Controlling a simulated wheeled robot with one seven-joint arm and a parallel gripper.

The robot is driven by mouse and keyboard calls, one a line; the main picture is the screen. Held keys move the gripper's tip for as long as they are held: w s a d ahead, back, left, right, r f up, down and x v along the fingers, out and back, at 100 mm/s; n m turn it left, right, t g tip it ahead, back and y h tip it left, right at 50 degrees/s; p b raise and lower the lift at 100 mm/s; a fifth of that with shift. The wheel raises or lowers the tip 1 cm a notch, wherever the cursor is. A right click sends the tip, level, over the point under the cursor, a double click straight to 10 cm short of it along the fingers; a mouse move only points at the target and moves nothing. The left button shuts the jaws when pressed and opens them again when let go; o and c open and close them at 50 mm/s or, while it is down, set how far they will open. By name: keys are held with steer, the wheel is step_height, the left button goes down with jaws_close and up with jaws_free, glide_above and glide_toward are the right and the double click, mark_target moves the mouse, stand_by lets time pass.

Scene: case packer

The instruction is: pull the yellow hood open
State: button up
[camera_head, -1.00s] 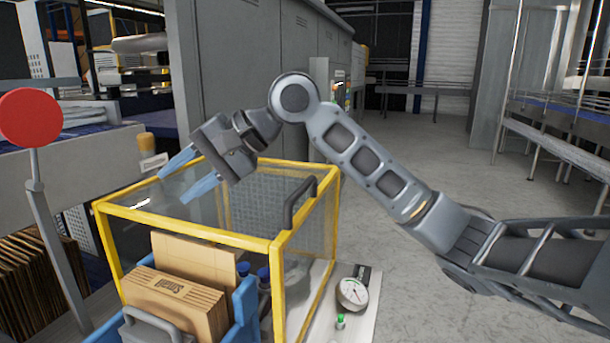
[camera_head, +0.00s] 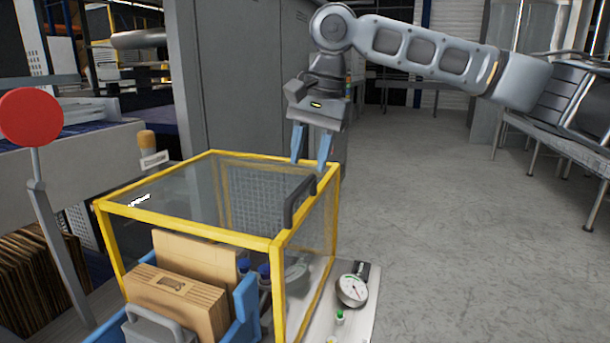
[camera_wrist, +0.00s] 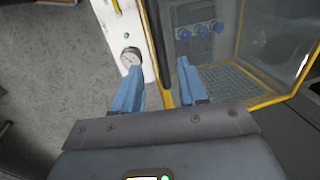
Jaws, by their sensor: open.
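The yellow hood (camera_head: 190,231) is a yellow-framed box with clear panels. My gripper (camera_head: 312,166) is open, with blue fingers pointing down near the hood's back right top corner, by the handle's far end. In the wrist view my gripper (camera_wrist: 161,82) has its two fingers apart, and the dark handle (camera_wrist: 153,50) shows beyond and between them. Nothing is held. I cannot tell whether a finger touches the frame.
A round gauge (camera_head: 351,290) and a green button (camera_head: 340,317) sit on the ledge right of the hood. A red disc on a post (camera_head: 31,117) stands at the left. Grey cabinets (camera_head: 240,80) are behind. Open floor (camera_head: 430,220) lies to the right.

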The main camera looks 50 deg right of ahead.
mark_target(303, 185)
steer(key=shift+w+a+f, duration=0.1)
steer(key=shift+w+f, duration=0.15)
steer(key=shift+f, duration=0.95)
steer(key=shift+w+a+f, duration=0.1)
steer(key=shift+w+f, duration=0.1)
steer(key=shift+f, duration=1)
jaws_close()
